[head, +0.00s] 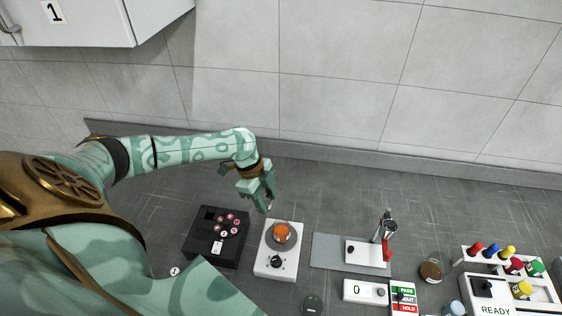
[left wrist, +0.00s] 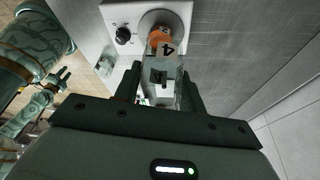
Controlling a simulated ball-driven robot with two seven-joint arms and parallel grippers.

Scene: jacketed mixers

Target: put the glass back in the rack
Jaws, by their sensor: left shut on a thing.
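My left gripper (head: 268,200) is above the back edge of the white stirrer, its fingers pointing down. In the left wrist view it is shut on a clear glass (left wrist: 165,80), which stands out only faintly between the fingers. A dark mark shows on or through the glass. In the head view the glass is hard to make out. A black rack (head: 203,248) with several pink-marked round spots stands left of the stirrer. My right gripper (left wrist: 62,80) shows small at the left of the left wrist view, its fingers apart and seemingly empty.
The white stirrer (head: 263,266) carries an orange vessel (head: 281,233) labelled 4 in the left wrist view. The back counter is clear.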

